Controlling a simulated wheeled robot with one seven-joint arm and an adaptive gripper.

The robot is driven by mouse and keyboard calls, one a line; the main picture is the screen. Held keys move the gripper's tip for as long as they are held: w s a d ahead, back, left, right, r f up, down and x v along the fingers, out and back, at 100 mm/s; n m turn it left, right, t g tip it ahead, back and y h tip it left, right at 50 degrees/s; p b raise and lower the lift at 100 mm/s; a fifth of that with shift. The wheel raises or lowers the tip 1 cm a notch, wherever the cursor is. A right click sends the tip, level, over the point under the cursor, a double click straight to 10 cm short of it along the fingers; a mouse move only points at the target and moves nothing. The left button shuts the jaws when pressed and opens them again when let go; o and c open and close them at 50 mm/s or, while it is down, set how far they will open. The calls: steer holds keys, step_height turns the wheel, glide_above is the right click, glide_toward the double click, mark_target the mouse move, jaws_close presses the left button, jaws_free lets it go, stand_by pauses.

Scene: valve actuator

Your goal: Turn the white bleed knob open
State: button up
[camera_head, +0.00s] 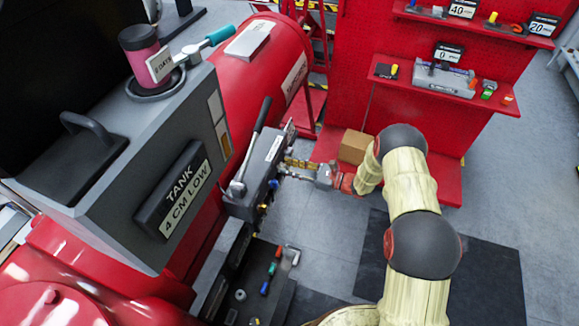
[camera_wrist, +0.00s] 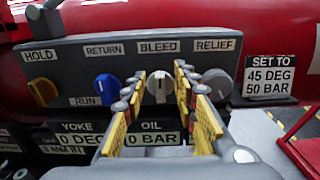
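The white bleed knob (camera_wrist: 160,88) sits below the BLEED label (camera_wrist: 158,47) on the dark grey control panel (camera_wrist: 75,62), its pointer roughly upright. In the wrist view my gripper (camera_wrist: 161,78) is open, with one yellow-padded finger on each side of the knob. Gaps seem to show between the fingers and the knob; contact is hard to judge. In the head view my gripper (camera_head: 288,167) reaches left to the front of the control box (camera_head: 245,203); the bleed knob cannot be made out there.
A yellow HOLD knob (camera_wrist: 43,91) and blue RETURN/RUN knob (camera_wrist: 108,87) are on the left. The grey RELIEF knob (camera_wrist: 216,82) is close to my right finger. A sign (camera_wrist: 270,77) reads 45 DEG, 50 BAR. A lever (camera_head: 255,135) stands on the box.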

steer(key=shift+a, duration=0.1)
steer(key=shift+c, duration=0.9)
jaws_close()
